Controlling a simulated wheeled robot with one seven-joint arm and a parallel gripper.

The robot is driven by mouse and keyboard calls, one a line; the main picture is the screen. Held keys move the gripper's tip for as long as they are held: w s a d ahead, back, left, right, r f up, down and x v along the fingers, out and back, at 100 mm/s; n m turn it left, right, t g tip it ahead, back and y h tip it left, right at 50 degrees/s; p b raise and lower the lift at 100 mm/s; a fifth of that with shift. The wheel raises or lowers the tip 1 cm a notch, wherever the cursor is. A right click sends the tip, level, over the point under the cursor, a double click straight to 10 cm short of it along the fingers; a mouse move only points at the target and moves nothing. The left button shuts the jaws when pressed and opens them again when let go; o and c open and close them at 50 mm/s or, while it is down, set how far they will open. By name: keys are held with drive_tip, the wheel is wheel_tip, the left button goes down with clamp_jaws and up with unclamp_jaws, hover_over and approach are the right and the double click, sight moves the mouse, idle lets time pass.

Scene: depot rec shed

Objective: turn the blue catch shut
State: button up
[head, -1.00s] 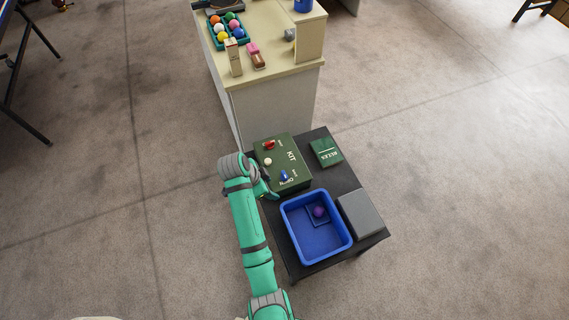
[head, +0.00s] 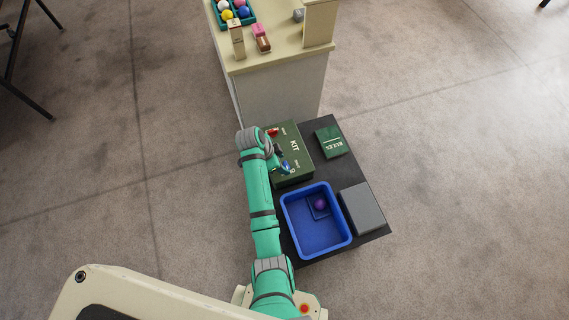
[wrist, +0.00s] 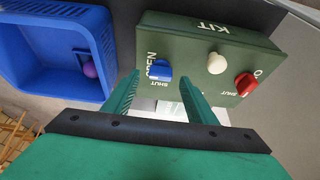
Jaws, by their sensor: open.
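The green kit box (head: 300,160) stands on the dark low table. Its blue catch (wrist: 161,71) shows in the wrist view between the words OPEN and SHUT; which word it points to I cannot tell surely. My gripper (wrist: 160,80) is open, with one green finger on each side of the blue catch in the picture; no contact is clear. In the head view my gripper (head: 281,160) is over the box's near part, and the arm covers the box's left side. A red catch (wrist: 246,84) and a white knob (wrist: 217,63) sit on the same box face.
A blue bin (head: 287,222) with a purple ball (head: 320,204) is just in front of the box. A grey block (head: 362,208) and a green RULES book (head: 331,141) lie to the right. A cream counter (head: 280,95) stands behind.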

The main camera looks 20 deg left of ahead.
drive_tip(key=shift+x, duration=1.4)
drive_tip(key=c, duration=1.1)
